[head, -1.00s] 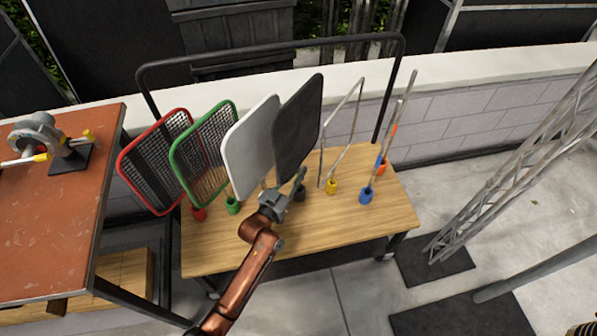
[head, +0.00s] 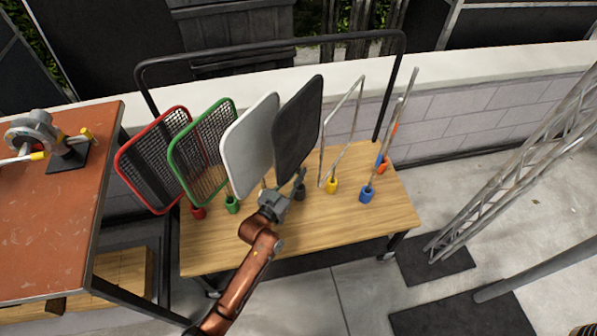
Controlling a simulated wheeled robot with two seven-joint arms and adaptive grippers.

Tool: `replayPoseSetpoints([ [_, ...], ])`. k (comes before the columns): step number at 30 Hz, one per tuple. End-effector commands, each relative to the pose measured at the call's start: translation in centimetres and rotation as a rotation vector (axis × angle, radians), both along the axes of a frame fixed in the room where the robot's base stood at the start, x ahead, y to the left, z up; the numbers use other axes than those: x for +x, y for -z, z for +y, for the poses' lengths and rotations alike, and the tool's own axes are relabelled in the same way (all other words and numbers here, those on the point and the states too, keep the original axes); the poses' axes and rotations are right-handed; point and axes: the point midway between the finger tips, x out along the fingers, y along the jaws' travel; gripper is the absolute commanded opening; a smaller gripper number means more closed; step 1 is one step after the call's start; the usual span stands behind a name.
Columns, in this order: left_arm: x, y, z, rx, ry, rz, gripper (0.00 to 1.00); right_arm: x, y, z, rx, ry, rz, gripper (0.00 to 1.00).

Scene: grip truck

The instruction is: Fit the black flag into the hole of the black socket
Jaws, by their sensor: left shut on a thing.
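The black flag (head: 298,128) is a dark rectangular panel standing nearly upright over the cart, between the white flag and the yellow-socketed frame. My left gripper (head: 283,198) is shut at the flag's lower end, on its stem as far as I can see. The black socket (head: 300,193) is a small dark cup on the wooden top, just right of the gripper and partly hidden by it. Whether the stem's tip is inside the hole cannot be told. My right gripper is out of view.
The white flag (head: 248,148), green flag (head: 203,155) and red flag (head: 153,162) stand close on the left. A yellow socket (head: 332,185) and a blue socket (head: 367,195) are to the right. The wooden top's (head: 330,225) front is clear.

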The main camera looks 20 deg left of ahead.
Motion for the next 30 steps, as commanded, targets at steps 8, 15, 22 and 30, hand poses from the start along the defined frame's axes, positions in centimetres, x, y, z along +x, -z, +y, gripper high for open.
replayPoseSetpoints([
  [8,0.0,0.7,0.0,0.001,0.000,-0.002,0.00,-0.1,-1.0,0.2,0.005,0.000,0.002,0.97],
  [15,0.0,1.7,0.0,0.001,0.000,0.000,0.00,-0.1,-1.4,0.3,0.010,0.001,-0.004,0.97],
  [22,0.0,2.4,0.0,0.000,0.000,-0.001,0.00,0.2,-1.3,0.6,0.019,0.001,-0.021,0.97],
  [30,0.0,2.7,0.0,-0.001,0.000,-0.003,0.00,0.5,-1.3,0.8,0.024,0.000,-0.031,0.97],
])
